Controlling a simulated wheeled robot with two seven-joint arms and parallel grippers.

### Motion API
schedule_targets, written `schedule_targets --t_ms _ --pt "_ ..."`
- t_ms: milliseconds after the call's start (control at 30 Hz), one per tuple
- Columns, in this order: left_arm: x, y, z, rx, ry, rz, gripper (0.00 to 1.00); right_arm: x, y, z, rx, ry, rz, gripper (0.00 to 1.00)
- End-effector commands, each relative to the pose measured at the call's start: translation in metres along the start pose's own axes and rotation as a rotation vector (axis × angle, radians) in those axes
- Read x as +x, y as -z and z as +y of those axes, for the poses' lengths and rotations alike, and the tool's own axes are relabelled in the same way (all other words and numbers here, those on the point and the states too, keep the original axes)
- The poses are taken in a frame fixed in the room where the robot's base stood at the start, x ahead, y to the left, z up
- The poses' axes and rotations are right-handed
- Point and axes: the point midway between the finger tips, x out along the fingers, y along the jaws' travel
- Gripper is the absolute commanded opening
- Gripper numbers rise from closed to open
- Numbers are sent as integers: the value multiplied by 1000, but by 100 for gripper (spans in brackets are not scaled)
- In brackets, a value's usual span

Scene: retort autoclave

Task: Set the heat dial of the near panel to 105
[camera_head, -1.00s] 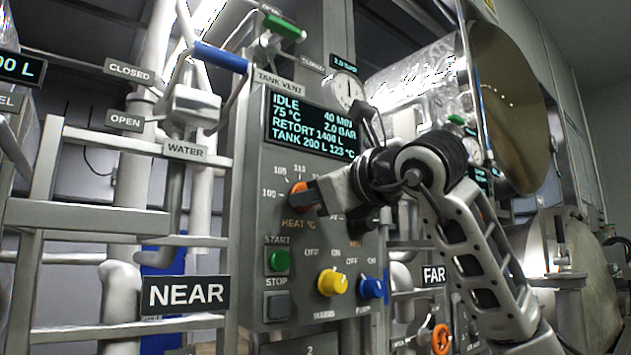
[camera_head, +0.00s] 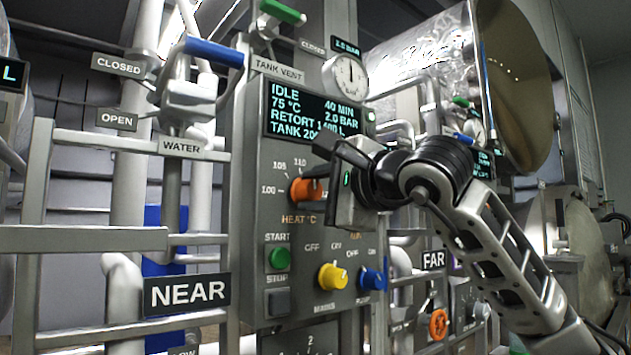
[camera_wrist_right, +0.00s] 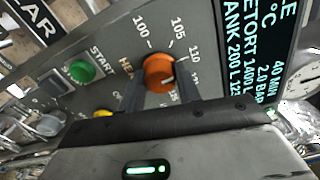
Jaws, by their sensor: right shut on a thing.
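The near panel (camera_head: 245,200) stands in the middle of the head view, beside the NEAR sign. Its orange heat dial (camera_head: 305,189) has the marks 100, 105 and 110 around its upper left. In the right wrist view the dial (camera_wrist_right: 159,72) sits between the two dark fingers of my right gripper (camera_wrist_right: 160,88), which is shut on it. In the head view the right gripper (camera_head: 320,170) reaches in from the right and covers part of the panel. The dial's pointer is too small to read surely. My left gripper is not in view.
Below the dial are a green start button (camera_head: 279,257), a grey stop button (camera_head: 279,302), a yellow knob (camera_head: 332,277) and a blue knob (camera_head: 372,280). The display (camera_head: 300,115) above reads IDLE and 75 °C, partly covered by my gripper. A gauge (camera_head: 346,77) sits higher.

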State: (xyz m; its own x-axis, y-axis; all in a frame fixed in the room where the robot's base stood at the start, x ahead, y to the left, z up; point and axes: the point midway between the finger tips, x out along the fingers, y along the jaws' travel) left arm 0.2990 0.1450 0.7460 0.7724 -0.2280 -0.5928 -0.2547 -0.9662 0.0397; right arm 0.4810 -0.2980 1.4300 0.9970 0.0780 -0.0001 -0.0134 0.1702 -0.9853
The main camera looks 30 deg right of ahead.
Motion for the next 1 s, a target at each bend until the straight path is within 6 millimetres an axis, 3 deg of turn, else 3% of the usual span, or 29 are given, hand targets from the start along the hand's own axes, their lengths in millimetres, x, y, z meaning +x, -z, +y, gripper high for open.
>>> schedule_targets --t_ms 500,1000 --pt "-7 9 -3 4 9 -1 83 0 0 1 -462 -4 -2 11" --pt "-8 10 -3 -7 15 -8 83 0 0 2 -682 -3 -3 11"
